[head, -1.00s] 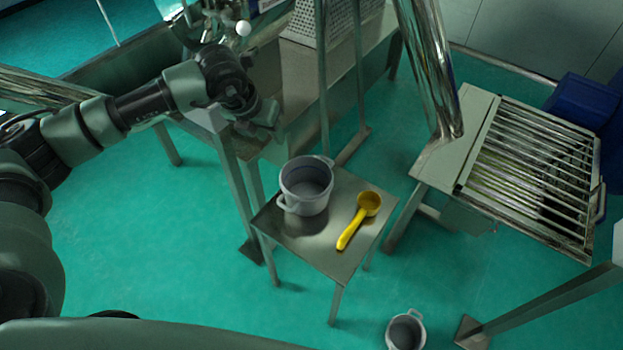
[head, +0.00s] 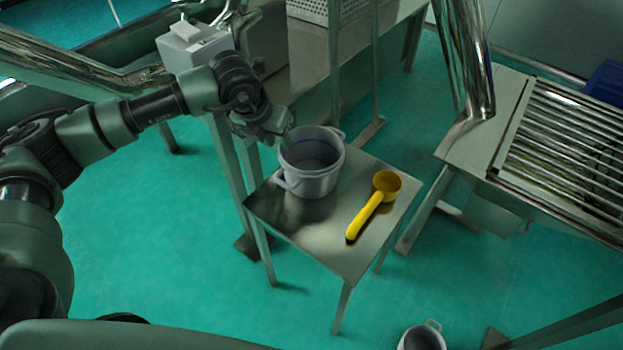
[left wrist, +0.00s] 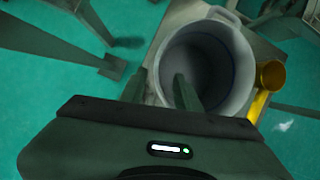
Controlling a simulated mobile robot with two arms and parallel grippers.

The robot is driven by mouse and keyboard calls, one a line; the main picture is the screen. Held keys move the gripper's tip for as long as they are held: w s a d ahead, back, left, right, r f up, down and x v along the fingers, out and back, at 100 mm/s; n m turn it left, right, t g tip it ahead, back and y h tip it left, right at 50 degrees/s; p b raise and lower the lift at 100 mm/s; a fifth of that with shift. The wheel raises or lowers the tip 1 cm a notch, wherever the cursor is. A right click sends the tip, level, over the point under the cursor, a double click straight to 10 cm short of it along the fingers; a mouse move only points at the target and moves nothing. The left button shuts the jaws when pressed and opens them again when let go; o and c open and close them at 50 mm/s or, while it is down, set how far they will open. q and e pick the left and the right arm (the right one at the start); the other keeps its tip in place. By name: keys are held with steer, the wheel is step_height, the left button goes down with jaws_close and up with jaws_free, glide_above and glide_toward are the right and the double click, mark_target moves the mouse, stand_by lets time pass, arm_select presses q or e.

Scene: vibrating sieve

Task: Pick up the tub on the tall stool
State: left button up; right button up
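The grey tub (head: 318,180) stands upright on the tall metal stool (head: 295,232), with a handle on each side. In the left wrist view the tub (left wrist: 235,62) is open at the top and looks empty. My left gripper (head: 284,130) is at the tub's far-left rim. In the left wrist view its fingers (left wrist: 160,90) are apart, one appearing over the tub's mouth and one outside the rim. I cannot tell whether they touch the wall. My right gripper is not in view.
A yellow scoop (head: 370,208) lies on the stool to the right of the tub. A second grey tub (head: 422,338) stands on the floor. Metal posts and a bench (head: 305,75) rise behind the stool. A slatted metal unit (head: 565,150) stands to the right.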

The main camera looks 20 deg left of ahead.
mark_target(292, 158)
arm_select(q)
steer(key=x, duration=0.7)
steer(key=shift+w+d+f+b, duration=0.1)
steer(key=shift+w+f+b, duration=0.1)
steer(key=shift+b, duration=0.1)
steer(key=shift+w+f, duration=0.15)
steer(key=shift+f, duration=0.25)
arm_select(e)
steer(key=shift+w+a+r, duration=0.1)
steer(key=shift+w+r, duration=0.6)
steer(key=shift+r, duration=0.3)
arm_select(q)
jaws_close()
steer(key=shift+r, duration=0.1)
